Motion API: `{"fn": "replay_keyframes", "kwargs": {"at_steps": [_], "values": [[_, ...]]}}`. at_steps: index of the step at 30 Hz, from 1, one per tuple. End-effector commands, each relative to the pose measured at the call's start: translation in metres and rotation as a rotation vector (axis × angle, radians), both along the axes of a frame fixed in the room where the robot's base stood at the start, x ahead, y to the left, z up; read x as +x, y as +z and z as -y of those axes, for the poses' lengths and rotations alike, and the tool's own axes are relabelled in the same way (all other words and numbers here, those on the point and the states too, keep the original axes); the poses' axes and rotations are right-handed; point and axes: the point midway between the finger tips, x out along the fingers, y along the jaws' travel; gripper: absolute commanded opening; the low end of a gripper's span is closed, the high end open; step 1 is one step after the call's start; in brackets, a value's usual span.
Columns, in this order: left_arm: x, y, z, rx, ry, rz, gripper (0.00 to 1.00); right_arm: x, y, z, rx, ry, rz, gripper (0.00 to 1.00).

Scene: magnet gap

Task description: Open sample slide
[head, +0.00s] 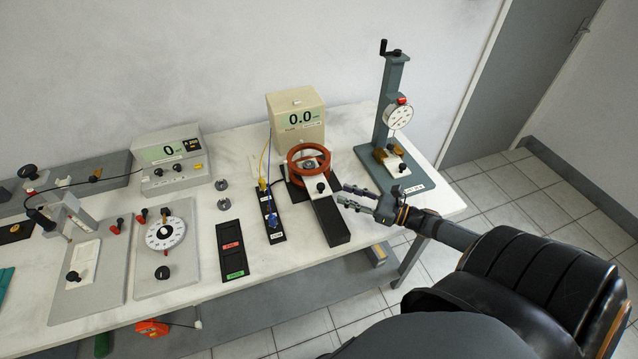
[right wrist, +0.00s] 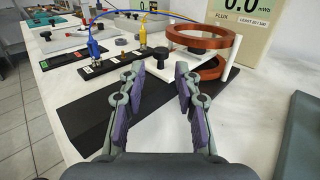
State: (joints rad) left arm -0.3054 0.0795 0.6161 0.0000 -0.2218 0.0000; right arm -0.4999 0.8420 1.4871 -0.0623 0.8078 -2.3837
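The sample slide is a white plate (head: 309,178) with a black knob (head: 320,187) at its near end. It lies on a long black base (head: 332,222) and reaches into the red-brown coil rings (head: 303,158). My right gripper (head: 344,195) is open and empty just right of the knob. In the right wrist view, my right gripper (right wrist: 159,76) has its fingers apart, with the knob (right wrist: 161,59) seen ahead between the fingertips. The fingers hide part of the white plate and base there. My left gripper is in neither view.
A beige flux meter (head: 296,117) reading 0.0 stands behind the coils. A dial gauge stand (head: 390,110) rises behind and right of my right gripper. A black strip with blue and yellow leads (head: 271,218) lies left of the base. Bare tabletop (right wrist: 262,112) lies right of the base.

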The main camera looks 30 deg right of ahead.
Motion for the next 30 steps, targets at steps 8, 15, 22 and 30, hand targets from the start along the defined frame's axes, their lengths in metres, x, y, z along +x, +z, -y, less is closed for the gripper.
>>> {"fn": "replay_keyframes", "kwargs": {"at_steps": [8, 15, 22, 30], "values": [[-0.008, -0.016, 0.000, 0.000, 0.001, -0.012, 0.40, 0.052, 0.000, -0.031, 0.004, -0.002, 0.008, 0.33], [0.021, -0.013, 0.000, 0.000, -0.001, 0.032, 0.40, 0.075, 0.001, -0.046, 0.002, -0.002, 0.002, 0.33], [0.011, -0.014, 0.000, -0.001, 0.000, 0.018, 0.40, 0.077, 0.001, -0.047, 0.001, -0.001, 0.002, 0.33], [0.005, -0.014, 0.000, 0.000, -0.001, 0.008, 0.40, 0.076, 0.001, -0.047, 0.001, 0.000, 0.002, 0.04]]}}
